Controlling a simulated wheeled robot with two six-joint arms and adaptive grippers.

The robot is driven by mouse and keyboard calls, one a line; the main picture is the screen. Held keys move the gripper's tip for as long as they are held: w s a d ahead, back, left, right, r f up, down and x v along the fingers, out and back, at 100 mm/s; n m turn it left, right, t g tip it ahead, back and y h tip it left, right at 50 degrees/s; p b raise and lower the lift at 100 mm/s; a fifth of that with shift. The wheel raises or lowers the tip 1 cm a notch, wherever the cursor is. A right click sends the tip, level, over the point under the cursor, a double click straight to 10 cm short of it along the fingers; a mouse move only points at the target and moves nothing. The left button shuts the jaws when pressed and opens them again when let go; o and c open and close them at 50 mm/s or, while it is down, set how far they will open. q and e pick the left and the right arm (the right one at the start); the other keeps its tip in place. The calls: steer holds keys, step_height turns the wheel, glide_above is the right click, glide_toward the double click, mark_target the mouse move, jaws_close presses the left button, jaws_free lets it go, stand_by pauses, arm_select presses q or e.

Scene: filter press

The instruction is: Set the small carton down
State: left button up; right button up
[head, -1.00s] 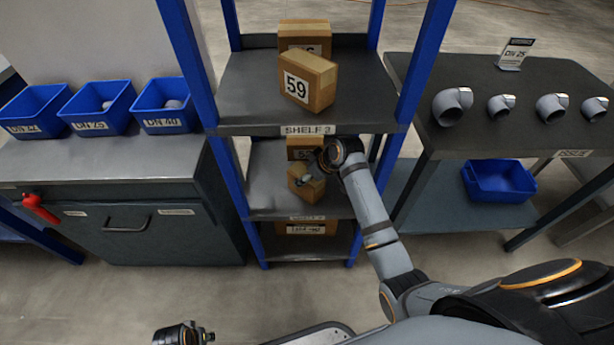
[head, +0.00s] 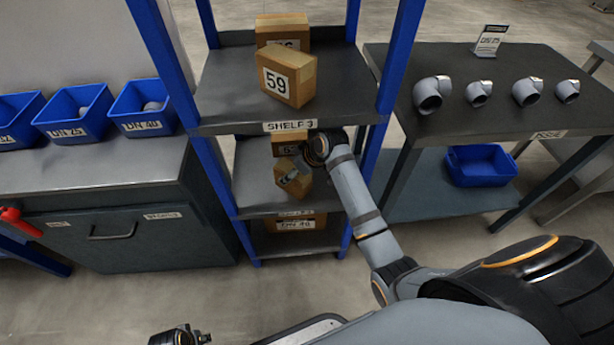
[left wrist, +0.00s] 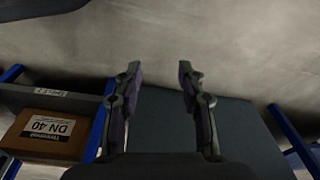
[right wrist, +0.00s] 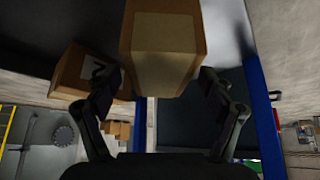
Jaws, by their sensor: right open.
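The small carton (head: 291,188) is brown and stands on the middle shelf (head: 250,190), turned at an angle, in front of another carton (head: 288,145). My right gripper (head: 294,174) is at the small carton and partly covers it. In the right wrist view a carton (right wrist: 166,45) fills the top centre, between and beyond the spread fingers of the right gripper (right wrist: 160,78); finger contact is unclear. My left gripper (left wrist: 160,80) is open and empty, over the floor and a dark surface. It also shows at the bottom of the head view (head: 182,337).
The top shelf (head: 225,90) holds carton 59 (head: 287,82) and one behind it. Blue uprights (head: 395,75) flank the shelves. A DN 40 carton (head: 295,223) sits below. A bench with blue bins (head: 75,112) is left; a table with grey elbows (head: 430,95) is right.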

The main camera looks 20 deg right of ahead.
steer(key=s+d, duration=0.2)
steer(key=s, duration=0.1)
steer(key=s+d+p, duration=0.1)
steer(key=s+d, duration=0.1)
steer(key=s, duration=0.1)
steer(key=s+d+p, duration=0.1)
steer(key=s+d, duration=0.1)
steer(key=s, duration=0.1)
steer(key=shift+s+r, duration=0.25)
steer(key=shift+r, duration=0.1)
steer(key=shift+s+d, duration=0.3)
steer(key=shift+s, duration=0.25)
arm_select(q)
steer(key=s+a+f, duration=0.2)
steer(key=s+f, duration=0.1)
steer(key=f, duration=0.3)
steer(key=shift+s+f, duration=0.25)
steer(key=shift+s, duration=0.1)
